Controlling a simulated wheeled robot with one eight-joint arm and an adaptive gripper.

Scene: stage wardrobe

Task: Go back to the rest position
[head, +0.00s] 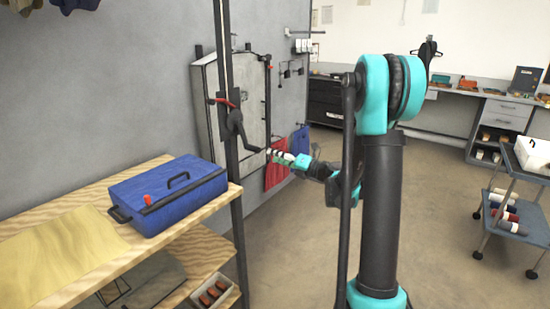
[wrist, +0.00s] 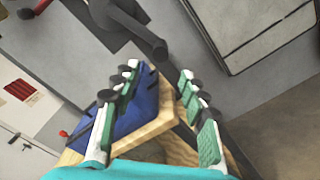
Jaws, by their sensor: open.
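My gripper (head: 281,156) is at the end of my teal and black arm, in the middle of the head view. It points left toward a dark crank handle (head: 250,146) on a black upright post (head: 228,120). In the wrist view the two fingers of my gripper (wrist: 153,90) are spread, with nothing between them. The handle's rounded end (wrist: 159,50) shows just beyond the fingertips there. I cannot tell for sure whether they touch, but a gap seems to show.
A wooden shelf (head: 208,228) at the left bears a blue case (head: 185,205) and yellow cloth (head: 62,255). A grey cabinet (head: 237,85) hangs on the wall behind the post. A blue cart (head: 522,228) stands at the right. Open floor (head: 440,215) lies between my arm and the cart.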

